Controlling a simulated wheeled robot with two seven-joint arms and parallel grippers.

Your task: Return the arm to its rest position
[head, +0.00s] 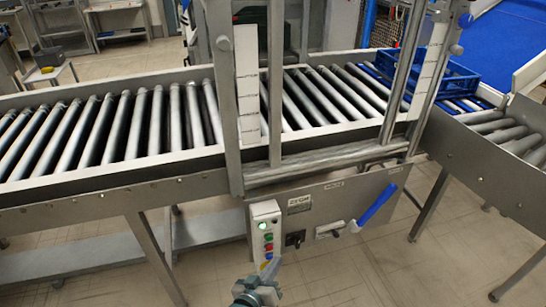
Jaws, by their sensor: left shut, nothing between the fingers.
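My left gripper (268,273) is at the bottom centre of the head view. It is shut and empty, just below a small control box with coloured buttons (265,236) on the conveyor's front. Whether its fingertips touch the box's lower edge I cannot tell. The rest of the left arm is mostly out of the picture. My right gripper is not in view.
The roller conveyor (100,184) runs across the view, with an upright metal frame (218,90) over it. A blue crate (440,72) sits at the right end. A blue-handled lever (375,208) sticks out of the front panel. Floor (340,275) shows below.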

